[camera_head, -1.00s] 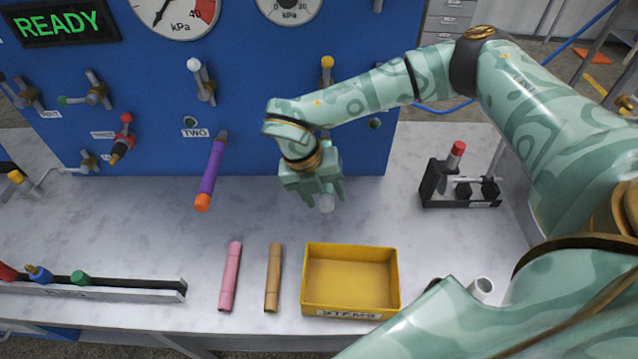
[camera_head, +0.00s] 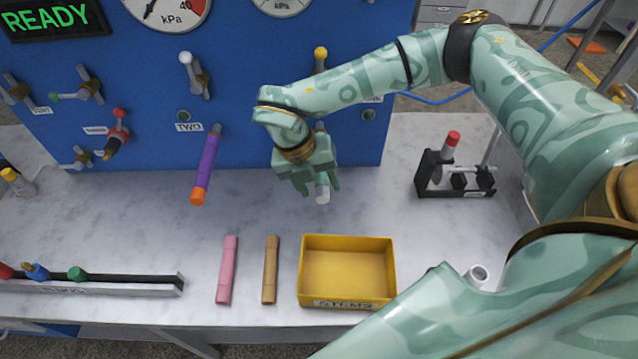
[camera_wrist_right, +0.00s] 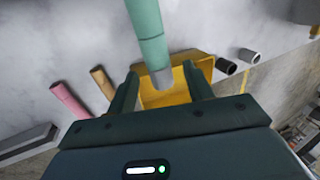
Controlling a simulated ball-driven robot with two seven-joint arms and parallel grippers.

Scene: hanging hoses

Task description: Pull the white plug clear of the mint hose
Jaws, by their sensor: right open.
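The mint hose (camera_wrist_right: 148,30) hangs down in the right wrist view, with the pale white plug (camera_wrist_right: 162,78) at its lower end. In the head view the plug (camera_head: 322,192) shows below my right gripper (camera_head: 318,186), and the gripper and wrist hide most or all of the hose. My right gripper is open, with one finger on each side of the plug end in the right wrist view (camera_wrist_right: 160,72). A gap shows between each finger and the plug there. My left gripper is not in view.
A purple hose with an orange end (camera_head: 206,165) hangs to the left. A black stand (camera_head: 433,188) is at right.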

